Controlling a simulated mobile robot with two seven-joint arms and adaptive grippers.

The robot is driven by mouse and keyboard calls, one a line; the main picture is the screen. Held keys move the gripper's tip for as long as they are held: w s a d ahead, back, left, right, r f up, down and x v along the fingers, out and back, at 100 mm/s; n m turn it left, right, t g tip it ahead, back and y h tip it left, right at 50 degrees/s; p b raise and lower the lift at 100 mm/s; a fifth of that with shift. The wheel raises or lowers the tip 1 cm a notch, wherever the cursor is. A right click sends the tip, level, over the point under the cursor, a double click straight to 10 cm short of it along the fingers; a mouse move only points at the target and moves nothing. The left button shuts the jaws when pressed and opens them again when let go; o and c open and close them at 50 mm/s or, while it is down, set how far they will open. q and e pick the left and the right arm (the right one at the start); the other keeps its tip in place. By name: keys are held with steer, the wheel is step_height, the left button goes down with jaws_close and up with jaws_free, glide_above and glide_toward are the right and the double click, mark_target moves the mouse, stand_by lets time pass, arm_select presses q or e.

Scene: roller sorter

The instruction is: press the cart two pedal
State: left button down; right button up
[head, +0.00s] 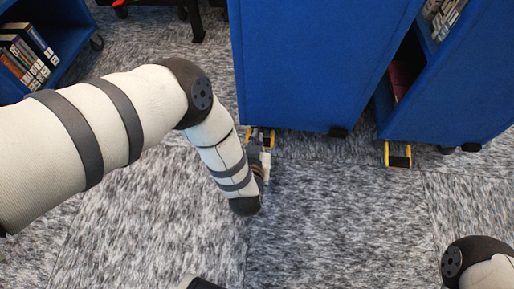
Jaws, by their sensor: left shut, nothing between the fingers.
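Two blue carts stand on the right side of the head view, a nearer-to-middle one (305,65) and one further right (460,98). No label shows which is cart two. A yellow-framed black pedal (270,138) sticks out at the foot of the middle cart. A similar pedal (398,161) sits at the foot of the right cart. My left gripper (256,146) is shut and empty, low at the middle cart's pedal and partly covering it. I cannot tell whether it touches the pedal. My right gripper is out of view; only part of that arm shows at bottom right.
Another blue cart (68,22) with books (27,55) stands at the upper left. Books (441,18) also show in the right cart. Black casters (338,132) sit under the carts. The grey carpet (340,225) in front is clear.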

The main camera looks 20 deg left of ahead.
arm_select(q)
steer(key=b+x, duration=0.1)
steer(key=x, duration=0.3)
steer(key=shift+f+b, duration=0.3)
steer(key=shift+b, duration=0.05)
steer(key=f, duration=0.1)
steer(key=f+b, duration=0.2)
steer(key=shift+s+d+f, duration=0.15)
steer(key=shift+s+f, duration=0.05)
steer(key=shift+s, duration=0.1)
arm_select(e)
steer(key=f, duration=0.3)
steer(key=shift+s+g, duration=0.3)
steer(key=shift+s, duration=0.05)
arm_select(q)
steer(key=shift+s, duration=0.1)
